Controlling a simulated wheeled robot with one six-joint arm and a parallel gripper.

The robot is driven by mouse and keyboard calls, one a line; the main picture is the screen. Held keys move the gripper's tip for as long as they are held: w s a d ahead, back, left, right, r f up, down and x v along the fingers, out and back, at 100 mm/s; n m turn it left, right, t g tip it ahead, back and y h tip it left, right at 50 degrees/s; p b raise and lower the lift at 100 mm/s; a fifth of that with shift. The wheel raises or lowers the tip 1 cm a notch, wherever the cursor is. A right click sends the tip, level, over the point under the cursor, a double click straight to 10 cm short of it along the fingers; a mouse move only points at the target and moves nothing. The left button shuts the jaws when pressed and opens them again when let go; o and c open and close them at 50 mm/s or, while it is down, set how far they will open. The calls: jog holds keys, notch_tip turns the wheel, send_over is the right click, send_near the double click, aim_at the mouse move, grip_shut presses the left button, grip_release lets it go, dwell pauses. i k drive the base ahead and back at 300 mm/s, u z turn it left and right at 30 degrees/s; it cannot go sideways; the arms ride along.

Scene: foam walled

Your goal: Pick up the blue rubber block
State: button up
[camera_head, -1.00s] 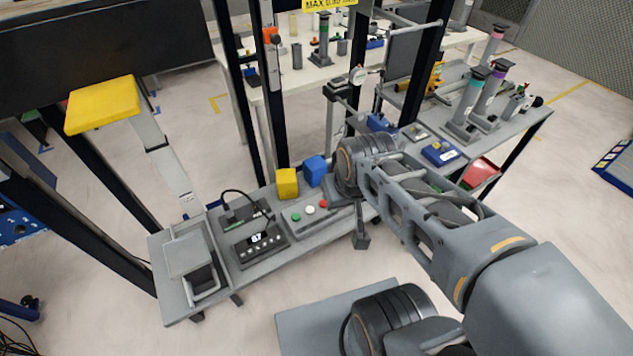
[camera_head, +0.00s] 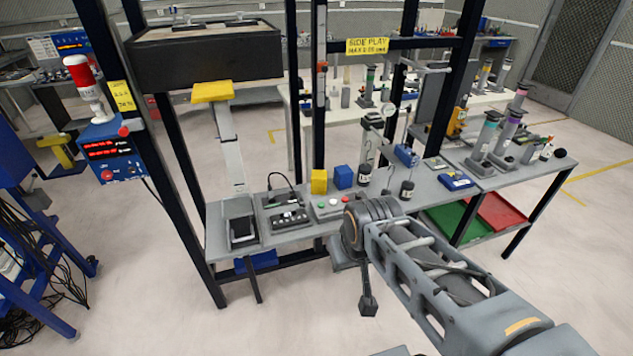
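The blue rubber block (camera_head: 343,177) stands on the grey workbench (camera_head: 285,238), right beside a yellow block (camera_head: 319,181). It is in plain view, behind the wrist of my arm in the picture. My gripper (camera_head: 367,303) appears as a small dark part hanging below the wrist, in front of the bench's front edge and apart from the blue block. Its fingers are too small and dark to tell whether they are open or shut.
A panel with coloured buttons (camera_head: 333,207) lies in front of the blocks. A gauge stand (camera_head: 372,140) and small dark weights (camera_head: 407,190) stand to their right. Floor in front is clear.

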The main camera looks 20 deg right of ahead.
aim_at(343, 175)
jog(key=u, duration=1.1)
jog(key=i, duration=1.05)
jog(key=z, duration=1.8)
